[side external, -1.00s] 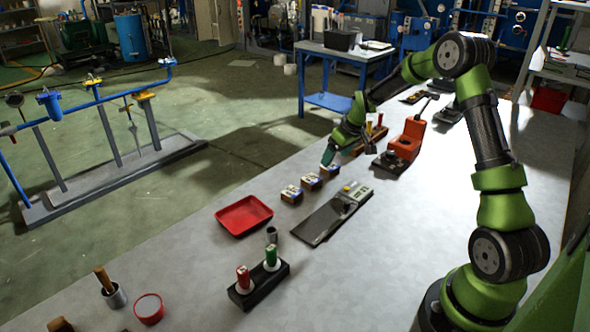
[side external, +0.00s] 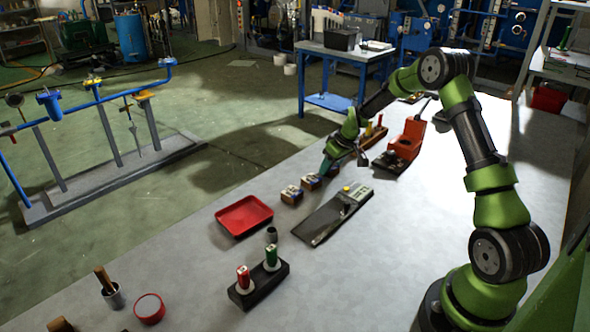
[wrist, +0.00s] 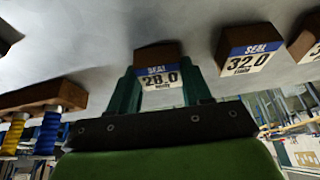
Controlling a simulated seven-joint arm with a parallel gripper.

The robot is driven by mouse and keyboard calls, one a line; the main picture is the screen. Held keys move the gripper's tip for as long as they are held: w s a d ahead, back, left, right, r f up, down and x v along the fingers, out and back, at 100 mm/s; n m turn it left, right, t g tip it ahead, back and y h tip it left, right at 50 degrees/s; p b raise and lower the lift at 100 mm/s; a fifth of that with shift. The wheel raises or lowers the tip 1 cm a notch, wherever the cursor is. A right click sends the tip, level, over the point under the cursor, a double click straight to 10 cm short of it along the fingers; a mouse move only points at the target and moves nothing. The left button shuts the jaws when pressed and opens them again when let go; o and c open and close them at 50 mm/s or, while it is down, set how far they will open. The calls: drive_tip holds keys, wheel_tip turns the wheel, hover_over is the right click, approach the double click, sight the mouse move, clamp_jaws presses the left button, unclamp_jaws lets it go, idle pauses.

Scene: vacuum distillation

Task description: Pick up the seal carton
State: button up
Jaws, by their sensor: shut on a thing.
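The seal carton marked "SEAL 28.0" (wrist: 158,78) is a small brown block with a blue and white label. It sits between the two teal fingers of my gripper (wrist: 162,86) in the wrist view, and the fingers are shut on its sides. In the side view my gripper (side external: 326,164) is low over the bench at the far end of the carton row, mostly hiding the held carton. I cannot tell whether the carton touches the bench. A carton marked "32.0" (wrist: 248,58) stands just right of it in the wrist view, with another carton (wrist: 306,42) beyond.
Two cartons stand nearer the camera, one close (side external: 310,182) and one farther along (side external: 291,195). A flat grey device (side external: 325,220) lies to their right. A red tray (side external: 243,232) is nearer. A rack with coloured handles (side external: 373,136) and an orange-red device (side external: 404,146) stand behind.

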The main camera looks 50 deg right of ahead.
drive_tip(key=shift+c, duration=0.8)
